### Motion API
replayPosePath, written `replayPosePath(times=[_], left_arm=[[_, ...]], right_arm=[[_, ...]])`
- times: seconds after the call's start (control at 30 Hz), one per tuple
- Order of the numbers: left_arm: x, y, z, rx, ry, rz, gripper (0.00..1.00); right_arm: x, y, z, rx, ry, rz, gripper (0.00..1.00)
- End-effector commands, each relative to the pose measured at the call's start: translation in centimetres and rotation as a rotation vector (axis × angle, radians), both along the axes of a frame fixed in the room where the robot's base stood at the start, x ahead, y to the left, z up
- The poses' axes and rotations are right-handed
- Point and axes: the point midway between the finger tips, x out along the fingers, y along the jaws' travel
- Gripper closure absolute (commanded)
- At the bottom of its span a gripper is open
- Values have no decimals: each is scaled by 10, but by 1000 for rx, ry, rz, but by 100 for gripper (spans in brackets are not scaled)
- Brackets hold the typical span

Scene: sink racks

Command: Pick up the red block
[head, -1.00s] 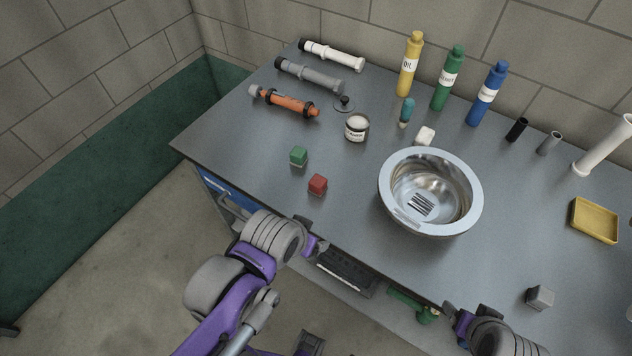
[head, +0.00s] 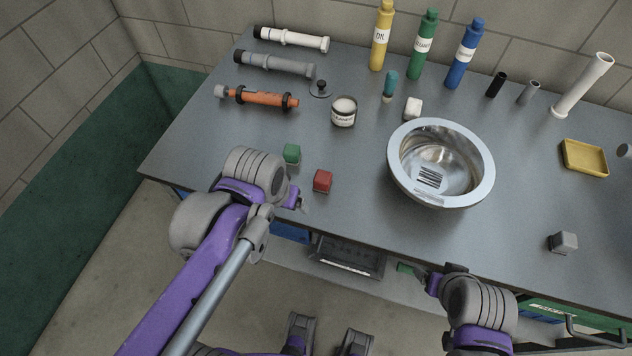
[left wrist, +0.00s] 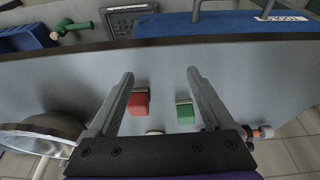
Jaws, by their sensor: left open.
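The red block (head: 322,181) sits on the grey table near its front edge. The green block (head: 291,153) is a little behind and left of it. My left gripper (head: 298,198) is just in front and left of the red block, not touching it. In the left wrist view the left gripper (left wrist: 160,73) has its two fingers spread wide and empty. There the red block (left wrist: 139,103) and the green block (left wrist: 185,113) both appear between the fingers. My right gripper (head: 424,279) is by the front edge, and its fingers are too small to read.
A metal bowl (head: 470,188) stands right of the red block. A labelled jar (head: 343,112), a white block (head: 413,108) and several bottles are behind. An orange tube (head: 262,98) lies at the left.

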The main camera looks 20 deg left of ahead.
Motion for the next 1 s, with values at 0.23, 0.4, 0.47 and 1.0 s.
replayPosePath(times=[0.23, 0.4, 0.47, 1.0], left_arm=[[60, -25, 45, 4, 159, -19, 15], [89, -41, 62, 14, 250, -24, 15], [95, -44, 66, 17, 271, -25, 15], [103, -50, 17, 21, 302, -25, 15]], right_arm=[[1, 0, 2, 0, -1, 0, 22], [1, 0, 2, 0, -1, 0, 22], [1, 0, 2, 0, -1, 0, 22], [-1, 0, -4, 0, 1, 0, 22]])
